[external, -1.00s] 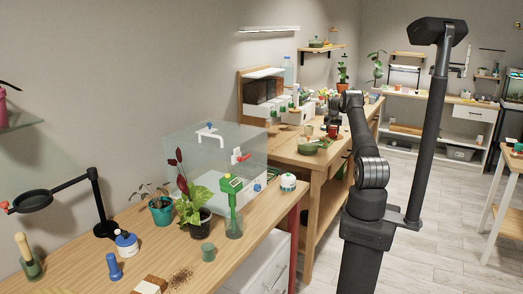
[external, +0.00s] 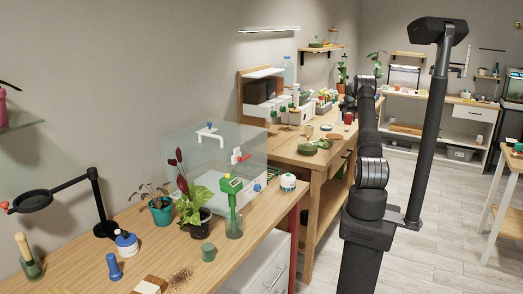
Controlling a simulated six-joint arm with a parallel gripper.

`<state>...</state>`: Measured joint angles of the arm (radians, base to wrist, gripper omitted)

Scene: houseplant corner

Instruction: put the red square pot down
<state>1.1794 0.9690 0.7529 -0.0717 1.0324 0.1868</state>
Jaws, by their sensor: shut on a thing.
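The red square pot (external: 348,118) is small in the external view, at the right side of the far wooden bench (external: 300,153). My gripper (external: 348,107) is right above it and shut on it. The fingers are tiny and dark here, and my arm stands close in front on the right. I cannot tell whether the pot's base touches the bench top or hangs just above it.
A green bowl-like thing (external: 307,149) sits at the bench's near end, with a tan pot (external: 309,131) behind it. White bins (external: 296,116) with small plants line the back. A blue-rimmed dish (external: 326,127) lies left of the red pot.

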